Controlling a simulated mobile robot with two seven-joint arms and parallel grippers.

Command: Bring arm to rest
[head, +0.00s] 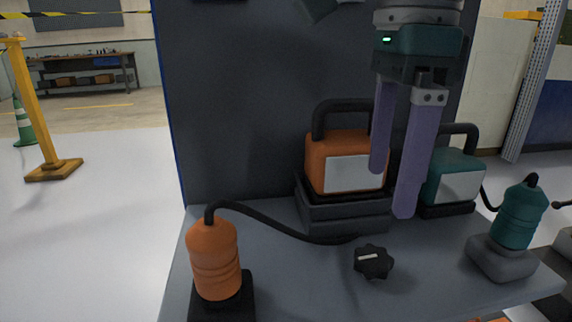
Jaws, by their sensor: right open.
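My right gripper (393,190) hangs down from the top right in the head view, with its two long purple fingers apart and nothing between them. It is in front of an orange box-shaped unit (328,152) with a black handle and a teal one (453,188), and covers part of each. My left gripper is not in view; only small dark shapes show at the top edge.
An orange bottle-shaped part (214,262) on a black base stands front left, with a black hose running right. A black knob (373,262) sits on the grey table (300,290). A teal bottle-shaped part (518,215) stands at right. A dark panel (240,110) rises behind.

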